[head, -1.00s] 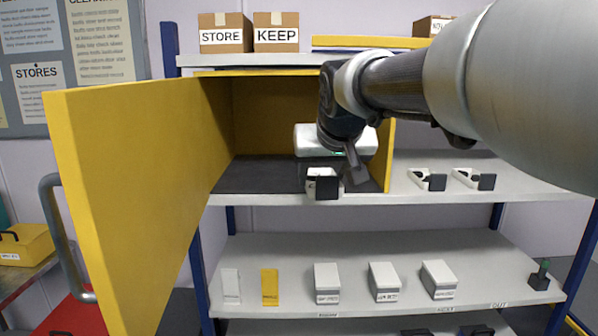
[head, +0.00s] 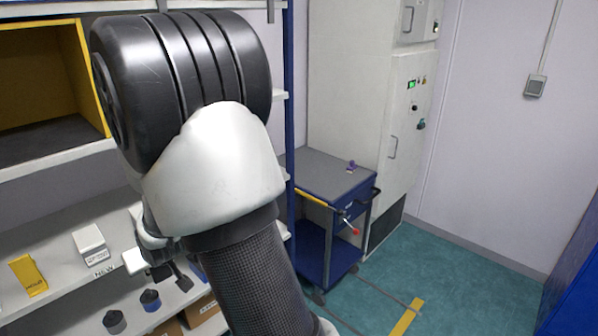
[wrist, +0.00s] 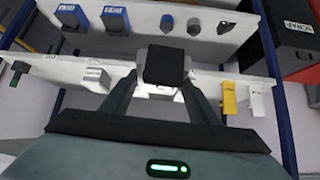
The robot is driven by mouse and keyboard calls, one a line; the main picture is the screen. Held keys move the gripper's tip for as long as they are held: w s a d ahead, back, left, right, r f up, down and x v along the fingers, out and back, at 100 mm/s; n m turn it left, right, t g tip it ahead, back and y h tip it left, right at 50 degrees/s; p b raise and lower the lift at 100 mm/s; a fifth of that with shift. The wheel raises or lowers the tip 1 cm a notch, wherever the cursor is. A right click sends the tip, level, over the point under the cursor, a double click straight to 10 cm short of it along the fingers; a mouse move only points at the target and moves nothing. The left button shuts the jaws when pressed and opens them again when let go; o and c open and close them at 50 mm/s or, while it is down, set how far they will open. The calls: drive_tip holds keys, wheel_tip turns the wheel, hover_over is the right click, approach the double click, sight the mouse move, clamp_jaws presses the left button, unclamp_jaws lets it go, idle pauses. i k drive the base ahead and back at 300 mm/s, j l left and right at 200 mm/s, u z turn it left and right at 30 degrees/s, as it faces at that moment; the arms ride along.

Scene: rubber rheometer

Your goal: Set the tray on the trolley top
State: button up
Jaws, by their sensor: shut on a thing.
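The tray is a small white piece with a black block at its end (wrist: 166,66). In the wrist view my gripper (wrist: 161,80) is shut on it, one finger on each side. In the head view the gripper end is small and partly hidden behind my arm, in front of the shelving, so the tray is hard to make out there. The trolley (head: 327,176) stands to the right, past the shelf post. It is blue with a grey top, and the gripper is well to its left.
A small purple item (head: 351,166) sits on the trolley top's far side; the rest of the visible top is clear. A red-knobbed lever (head: 354,230) sticks out at the trolley's front. A tall pale cabinet (head: 365,110) stands behind. Shelves hold a yellow block (head: 28,275) and white box (head: 90,241).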

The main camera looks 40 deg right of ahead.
sight(324, 181)
drive_tip(key=l+z, duration=0.15)
drive_tip(key=z, duration=0.25)
drive_tip(key=i+z, duration=0.1)
drive_tip(key=z, duration=0.35)
drive_tip(key=i+l+z, duration=0.1)
drive_tip(key=z, duration=0.3)
drive_tip(key=i+l+z, duration=0.25)
drive_tip(key=i+z, duration=0.55)
drive_tip(key=i, duration=1.2)
drive_tip(key=z, duration=0.05)
